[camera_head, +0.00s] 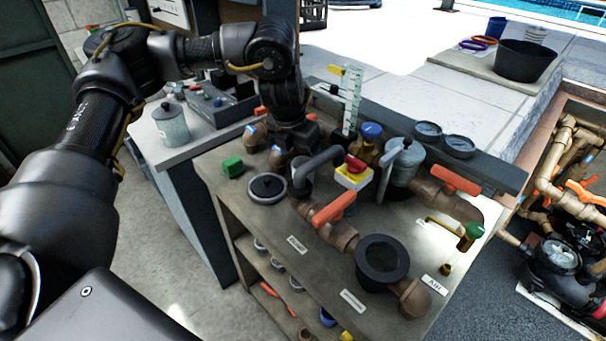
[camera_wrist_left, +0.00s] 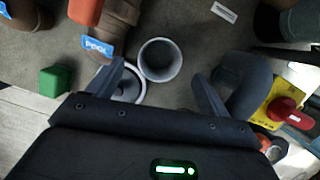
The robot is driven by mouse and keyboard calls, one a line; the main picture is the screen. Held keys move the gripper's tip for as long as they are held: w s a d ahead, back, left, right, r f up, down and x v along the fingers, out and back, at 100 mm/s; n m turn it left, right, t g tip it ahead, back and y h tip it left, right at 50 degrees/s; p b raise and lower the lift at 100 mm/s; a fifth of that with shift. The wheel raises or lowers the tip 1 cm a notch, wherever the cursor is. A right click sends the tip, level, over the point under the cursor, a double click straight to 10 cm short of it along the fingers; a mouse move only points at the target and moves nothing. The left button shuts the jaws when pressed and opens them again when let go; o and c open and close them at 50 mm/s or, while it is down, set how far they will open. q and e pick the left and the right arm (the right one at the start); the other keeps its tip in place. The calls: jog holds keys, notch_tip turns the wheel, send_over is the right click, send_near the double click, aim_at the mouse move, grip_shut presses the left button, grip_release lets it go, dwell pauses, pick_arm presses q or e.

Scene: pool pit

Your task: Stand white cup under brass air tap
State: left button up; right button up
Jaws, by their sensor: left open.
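The white cup (camera_wrist_left: 160,60) stands upright and open-topped on the bench in the left wrist view. My left gripper (camera_wrist_left: 158,72) is open above it, with one finger to each side of the cup in the picture. I cannot tell whether either finger touches it. In the head view my left gripper (camera_head: 290,148) points down at the back of the bench and hides the cup. The brass air tap (camera_head: 443,227), with a green handle, is at the bench's right end, near the AIR label (camera_head: 434,285). My right gripper is not in view.
Pipework with an orange lever (camera_head: 334,208) and a black funnel (camera_head: 382,262) lies between gripper and tap. A grey canister (camera_head: 404,162) stands behind.

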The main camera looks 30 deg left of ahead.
aim_at(302, 158)
pick_arm(q)
jog(key=x, duration=0.4)
jog(key=shift+w+f, duration=0.1)
jog(key=shift+c, duration=0.7)
jog(key=c, duration=1)
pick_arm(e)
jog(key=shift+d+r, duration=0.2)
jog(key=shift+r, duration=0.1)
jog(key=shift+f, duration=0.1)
pick_arm(q)
jog(key=shift+r, duration=0.6)
jog(key=s+a+r, duration=0.1)
jog(key=s+r, duration=0.3)
jog(key=s+a+r+b, duration=0.1)
jog(key=s+a+r, duration=0.1)
jog(key=s+r, duration=0.2)
jog(key=s+a+r, duration=0.1)
jog(key=s+r, duration=0.2)
jog(key=s, duration=0.2)
jog(key=shift+s+a+r+b, duration=0.15)
jog(key=shift+a+r+b, duration=0.15)
jog(key=shift+r+b, duration=0.1)
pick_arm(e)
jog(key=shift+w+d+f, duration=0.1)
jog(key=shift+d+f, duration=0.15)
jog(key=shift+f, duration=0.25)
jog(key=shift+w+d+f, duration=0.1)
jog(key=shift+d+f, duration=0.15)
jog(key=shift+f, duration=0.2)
